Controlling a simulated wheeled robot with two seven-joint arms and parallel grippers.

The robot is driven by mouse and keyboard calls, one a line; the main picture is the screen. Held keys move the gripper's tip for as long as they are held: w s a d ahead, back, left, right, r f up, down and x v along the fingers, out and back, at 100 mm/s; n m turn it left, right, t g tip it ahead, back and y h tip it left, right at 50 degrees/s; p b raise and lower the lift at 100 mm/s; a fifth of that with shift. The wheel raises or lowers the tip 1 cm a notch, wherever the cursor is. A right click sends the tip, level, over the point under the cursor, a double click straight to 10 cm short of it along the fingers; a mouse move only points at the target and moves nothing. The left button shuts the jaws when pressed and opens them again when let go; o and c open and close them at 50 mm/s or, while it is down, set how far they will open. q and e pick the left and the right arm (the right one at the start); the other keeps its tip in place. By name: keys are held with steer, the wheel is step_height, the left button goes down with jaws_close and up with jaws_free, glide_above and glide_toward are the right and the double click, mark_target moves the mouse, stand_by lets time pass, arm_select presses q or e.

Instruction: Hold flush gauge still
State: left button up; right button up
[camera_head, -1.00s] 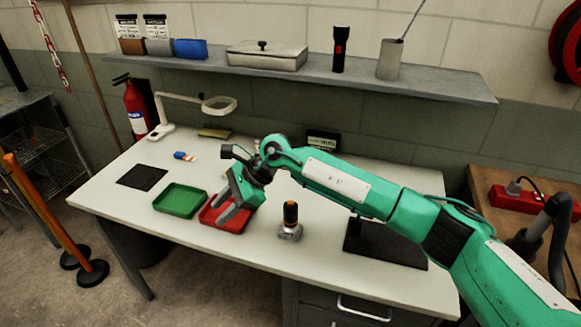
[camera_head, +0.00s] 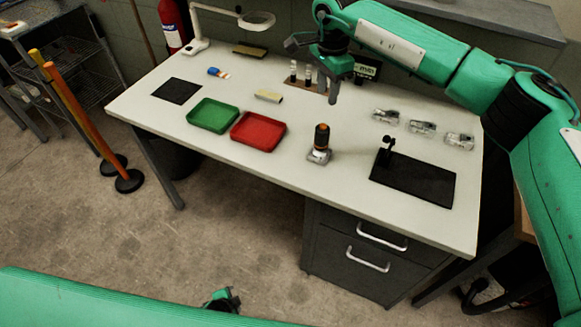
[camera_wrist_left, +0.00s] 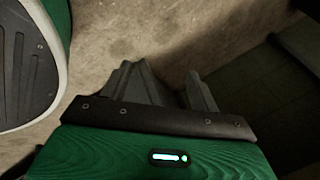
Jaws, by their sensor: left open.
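A squat device with a black-and-orange knob on a small metal base (camera_head: 320,145) stands upright on the white table; it may be the flush gauge, but I cannot be sure. My right gripper (camera_head: 334,90) points down over the back of the table, behind this device and apart from it. Whether its fingers are open or shut is unclear. My left gripper (camera_wrist_left: 172,88) is open and empty in the left wrist view, with floor beyond it. In the head view, part of my left arm shows low at the bottom left, away from the table.
A green tray (camera_head: 214,116) and a red tray (camera_head: 259,131) lie left of the device. A black plate with a small post (camera_head: 413,180) lies right. Several clear-and-metal pieces (camera_head: 421,127) sit behind it. A dark readout (camera_head: 367,68) stands at the back. The front-centre tabletop is clear.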

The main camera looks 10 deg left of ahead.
arm_select(q)
steer(key=w+d+r+m+t, duration=0.2)
steer(key=w+r+m, duration=0.2)
steer(key=w+r, duration=0.35)
steer(key=m+t+h, duration=0.5)
steer(key=m+t, duration=0.2)
steer(key=m, duration=1.2)
glide_toward(317, 146)
steer(key=s+a+f, duration=0.4)
steer(key=a+f, duration=0.1)
steer(key=f, duration=0.1)
steer(key=w+r+m+h, duration=0.1)
steer(key=m, duration=0.1)
steer(key=w+d+r+m+h, duration=0.1)
steer(key=m+h, duration=0.1)
steer(key=m, duration=0.1)
steer(key=w+d+r+m+h, duration=0.1)
steer(key=m, duration=0.1)
steer(key=shift+w+d+r+t, duration=0.15)
steer(key=shift+w+r+t, duration=0.15)
steer(key=shift+w, duration=0.1)
steer(key=x, duration=1.3)
steer(key=shift+d+r, duration=0.1)
